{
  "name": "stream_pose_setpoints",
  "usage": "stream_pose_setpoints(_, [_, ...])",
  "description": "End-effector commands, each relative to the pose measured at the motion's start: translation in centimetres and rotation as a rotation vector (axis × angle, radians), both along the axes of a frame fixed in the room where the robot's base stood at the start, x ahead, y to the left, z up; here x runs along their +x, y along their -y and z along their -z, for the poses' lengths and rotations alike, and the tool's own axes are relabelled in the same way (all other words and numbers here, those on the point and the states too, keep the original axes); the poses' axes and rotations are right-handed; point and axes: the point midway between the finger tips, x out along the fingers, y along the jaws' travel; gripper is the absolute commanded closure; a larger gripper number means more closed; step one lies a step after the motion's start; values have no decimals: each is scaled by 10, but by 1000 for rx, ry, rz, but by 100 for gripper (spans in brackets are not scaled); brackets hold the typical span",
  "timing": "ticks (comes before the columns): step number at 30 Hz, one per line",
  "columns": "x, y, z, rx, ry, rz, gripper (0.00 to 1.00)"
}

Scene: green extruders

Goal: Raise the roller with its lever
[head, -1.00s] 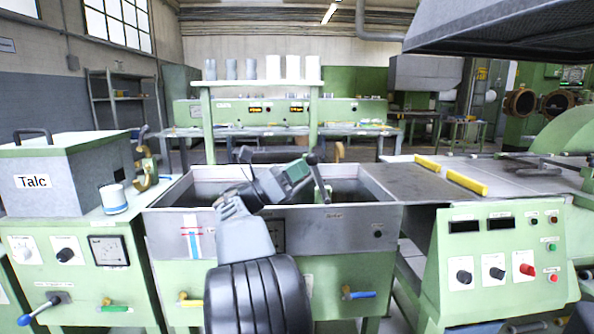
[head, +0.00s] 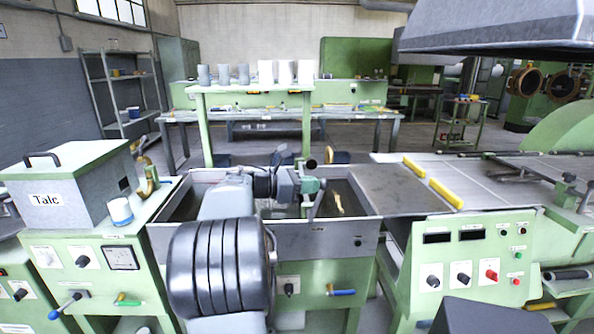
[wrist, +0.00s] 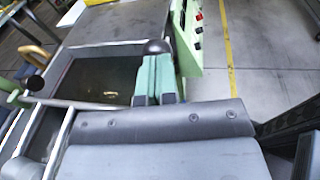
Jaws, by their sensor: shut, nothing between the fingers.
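The steel bath (head: 350,238) stands in front of me with dark liquid in it; it also fills the left of the wrist view (wrist: 100,48). A lever with a dark round knob (head: 311,163) rises at the bath. My gripper (head: 319,184) has green fingers, which lie together and hold nothing in the wrist view (wrist: 156,62). I cannot make out the roller clearly.
A second dark knob (wrist: 36,84) stands at the bath's side in the wrist view. The Talc box (head: 75,185) and a white cup (head: 121,211) are on the left cabinet. A control panel (head: 470,262) and yellow bars (head: 434,181) are at right.

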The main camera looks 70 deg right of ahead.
Motion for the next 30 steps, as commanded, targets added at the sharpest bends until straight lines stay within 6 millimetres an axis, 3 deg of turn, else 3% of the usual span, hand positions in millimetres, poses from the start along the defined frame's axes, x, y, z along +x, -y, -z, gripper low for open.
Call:
stream_pose_setpoints(15, [-13, 5, 1, 44, 106, 0, 100])
stream_pose_setpoints(30, [-10, 2, 0, 44, 106, 3, 100])
